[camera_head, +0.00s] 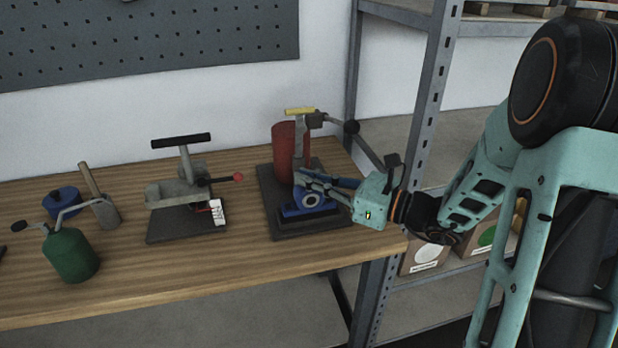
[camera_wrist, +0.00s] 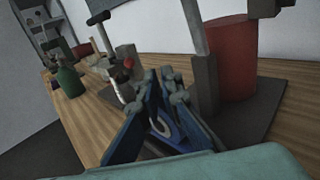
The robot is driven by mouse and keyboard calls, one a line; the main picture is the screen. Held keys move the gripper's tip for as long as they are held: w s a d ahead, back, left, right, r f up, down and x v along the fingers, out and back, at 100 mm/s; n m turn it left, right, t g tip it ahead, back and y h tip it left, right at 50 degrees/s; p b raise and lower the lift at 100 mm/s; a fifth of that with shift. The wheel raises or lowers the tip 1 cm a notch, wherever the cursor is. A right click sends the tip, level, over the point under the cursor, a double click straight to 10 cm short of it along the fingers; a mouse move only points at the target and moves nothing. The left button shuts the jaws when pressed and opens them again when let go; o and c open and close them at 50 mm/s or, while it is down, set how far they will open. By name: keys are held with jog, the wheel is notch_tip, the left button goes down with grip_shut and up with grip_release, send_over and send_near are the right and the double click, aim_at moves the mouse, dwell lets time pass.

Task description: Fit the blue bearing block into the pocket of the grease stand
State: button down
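The grease stand is a dark base plate (camera_head: 318,229) on the bench, with a red cylinder (camera_head: 289,150) and an upright post with a yellow-topped handle. The blue bearing block (camera_head: 295,213), with a round grey ring on its face, is low over the front of the stand. A dark holder lies directly under it; I cannot tell whether the block is seated in the pocket or just above it. My gripper (camera_head: 308,178) reaches in from the right, its fingers at the block's upper part. In the wrist view the block (camera_wrist: 163,122) lies between the fingers; whether both press on it is unclear.
To the left stand a grey lever press (camera_head: 172,193), a green canister (camera_head: 70,255), a blue pot (camera_head: 62,201) and a mallet (camera_head: 105,211). A ball-ended lever (camera_head: 351,127) juts right from the stand's post. A shelf upright (camera_head: 432,100) stands right of the bench.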

jog(key=shift+f+b, duration=0.65)
jog(key=shift+f, duration=0.3)
jog(key=c, duration=2.1)
grip_release()
jog(key=v, duration=1)
jog(key=shift+s+d+r, duration=0.1)
jog(key=shift+s+d, duration=0.05)
jog(key=shift+d, duration=0.25)
jog(key=shift+s+d, duration=0.35)
jog(key=shift+d, duration=0.2)
